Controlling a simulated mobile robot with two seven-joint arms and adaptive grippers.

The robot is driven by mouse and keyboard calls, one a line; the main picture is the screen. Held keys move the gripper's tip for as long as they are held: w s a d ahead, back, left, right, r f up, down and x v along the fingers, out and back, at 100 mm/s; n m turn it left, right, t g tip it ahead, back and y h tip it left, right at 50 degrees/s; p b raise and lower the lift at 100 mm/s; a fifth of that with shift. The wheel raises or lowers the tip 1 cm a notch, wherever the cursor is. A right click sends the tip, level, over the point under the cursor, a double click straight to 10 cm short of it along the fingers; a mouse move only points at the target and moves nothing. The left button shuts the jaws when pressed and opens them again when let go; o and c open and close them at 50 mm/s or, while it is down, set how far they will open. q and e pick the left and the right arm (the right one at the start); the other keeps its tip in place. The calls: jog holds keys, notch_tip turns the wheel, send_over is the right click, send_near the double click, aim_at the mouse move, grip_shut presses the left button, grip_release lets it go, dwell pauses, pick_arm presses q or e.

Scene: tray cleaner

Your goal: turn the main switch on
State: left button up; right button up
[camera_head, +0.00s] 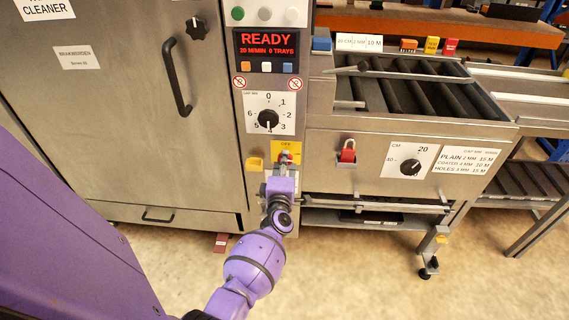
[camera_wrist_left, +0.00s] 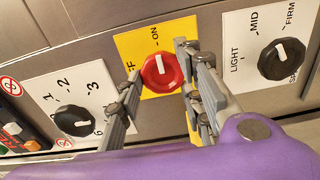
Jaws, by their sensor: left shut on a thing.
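The main switch is a red round knob (camera_wrist_left: 163,72) on a yellow plate, seen in the left wrist view. Its white mark points up in the picture, roughly toward the word ON; the word OFF is partly hidden at its left. My left gripper (camera_wrist_left: 158,60) has one finger on each side of the knob and is shut on it. In the head view the yellow plate (camera_head: 278,148) is low on the machine's control column, with my left gripper (camera_head: 285,168) in front, hiding much of the knob. My right gripper is not in view.
Above the switch are a numbered black dial (camera_head: 268,119) and a display (camera_head: 266,43) reading READY. Another black dial (camera_head: 410,168) is farther right.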

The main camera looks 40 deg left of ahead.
pick_arm(q)
jog(key=shift+w+a+r, duration=0.1)
jog(key=shift+a+r, duration=0.2)
jog(key=shift+r, duration=0.3)
jog(key=o, duration=1)
jog(key=shift+d+f, duration=0.1)
jog(key=shift+f, duration=0.05)
jog(key=shift+f, duration=0.2)
jog(key=shift+d, duration=0.1)
jog(key=v, duration=1.2)
